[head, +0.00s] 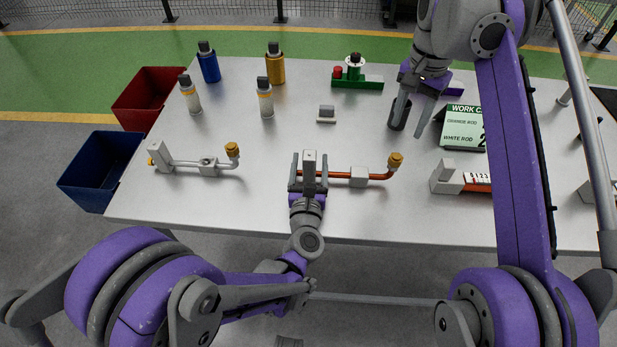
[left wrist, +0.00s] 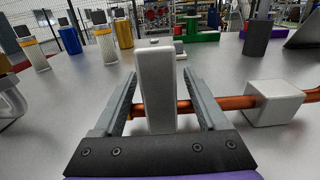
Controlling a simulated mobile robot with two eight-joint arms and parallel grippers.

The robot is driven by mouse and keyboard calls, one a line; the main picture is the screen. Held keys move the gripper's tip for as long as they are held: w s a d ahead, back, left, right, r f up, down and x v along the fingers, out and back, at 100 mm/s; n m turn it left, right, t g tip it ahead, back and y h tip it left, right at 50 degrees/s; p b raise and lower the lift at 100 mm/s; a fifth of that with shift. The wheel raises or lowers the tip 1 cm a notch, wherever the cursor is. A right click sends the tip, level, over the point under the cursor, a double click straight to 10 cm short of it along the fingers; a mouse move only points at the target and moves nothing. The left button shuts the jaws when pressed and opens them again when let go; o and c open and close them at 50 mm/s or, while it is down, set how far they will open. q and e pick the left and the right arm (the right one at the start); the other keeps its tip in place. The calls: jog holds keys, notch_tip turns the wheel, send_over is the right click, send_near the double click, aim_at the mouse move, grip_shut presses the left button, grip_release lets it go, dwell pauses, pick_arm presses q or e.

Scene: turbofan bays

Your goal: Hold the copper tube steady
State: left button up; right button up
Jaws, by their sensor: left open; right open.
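The copper tube (head: 343,174) runs left to right near the table's front edge, from a grey upright post (left wrist: 157,88) through a pale block (head: 359,176) to an upturned end with a brass cap (head: 395,160). My left gripper (head: 309,170) is open, its fingers on either side of the post. In the left wrist view the copper tube (left wrist: 183,107) crosses between the fingers, beside the post; I cannot tell whether they touch. My right gripper (head: 411,122) is open and points down over the table, close to a dark cylinder (head: 399,113).
A similar grey tube assembly (head: 205,164) lies to the left. Several bottles, including a blue one (head: 208,64) and a yellow one (head: 275,66), stand at the back left. A work card (head: 463,127) stands right. Red (head: 148,97) and blue (head: 98,168) bins are off the left edge.

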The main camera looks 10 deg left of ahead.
aim_at(396, 157)
pick_arm(q)
jog(key=shift+w+a, duration=0.1)
jog(key=shift+w, duration=0.75)
jog(key=shift+c, duration=0.3)
grip_shut()
pick_arm(e)
jog(key=shift+o, duration=1.4)
notch_tip(396, 157, down, 10)
jog(key=m, duration=1)
jog(key=shift+r+m, duration=0.1)
jog(key=shift+m, duration=0.2)
grip_shut()
